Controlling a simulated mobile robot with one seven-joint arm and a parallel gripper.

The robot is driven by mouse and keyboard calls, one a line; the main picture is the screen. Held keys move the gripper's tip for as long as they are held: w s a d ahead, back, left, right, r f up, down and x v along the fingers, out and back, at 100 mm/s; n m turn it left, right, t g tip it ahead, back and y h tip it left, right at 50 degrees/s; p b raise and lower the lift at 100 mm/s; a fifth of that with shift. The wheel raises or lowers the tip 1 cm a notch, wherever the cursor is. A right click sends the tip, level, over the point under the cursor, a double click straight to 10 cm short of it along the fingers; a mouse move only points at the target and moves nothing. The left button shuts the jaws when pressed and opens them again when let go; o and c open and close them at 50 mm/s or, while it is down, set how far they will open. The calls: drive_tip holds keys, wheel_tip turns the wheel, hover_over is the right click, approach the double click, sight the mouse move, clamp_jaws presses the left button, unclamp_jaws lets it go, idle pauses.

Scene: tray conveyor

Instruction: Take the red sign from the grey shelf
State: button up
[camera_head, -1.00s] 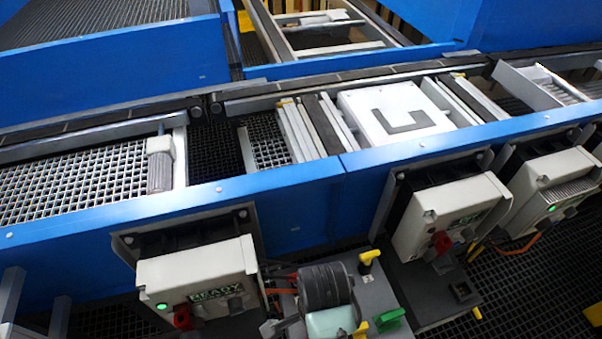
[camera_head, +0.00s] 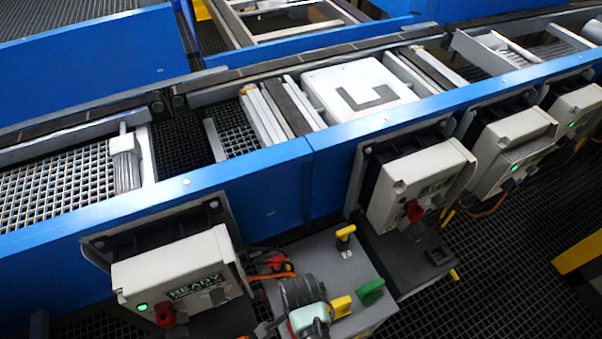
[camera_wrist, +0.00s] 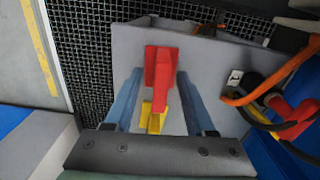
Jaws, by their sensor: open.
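The red sign (camera_wrist: 162,68) stands on the grey shelf (camera_wrist: 220,58) in the wrist view. My gripper (camera_wrist: 158,82) is open, with one blue finger on each side of the red sign. I cannot tell whether either finger touches it. A yellow piece (camera_wrist: 153,118) shows between the fingers, nearer the palm. In the head view my gripper (camera_head: 303,296) is over the front left part of the grey shelf (camera_head: 322,258). The red sign cannot be made out there, and my wrist covers part of the shelf.
Yellow signs (camera_head: 345,236) and a green sign (camera_head: 370,291) stand on the shelf. Orange cable (camera_wrist: 262,88) and red connectors (camera_wrist: 297,120) lie right of my gripper in the wrist view. Control boxes (camera_head: 178,275) hang from the blue conveyor frame (camera_head: 260,170).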

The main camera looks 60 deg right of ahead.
drive_tip(key=shift+f, duration=0.1)
clamp_jaws()
idle(0.5)
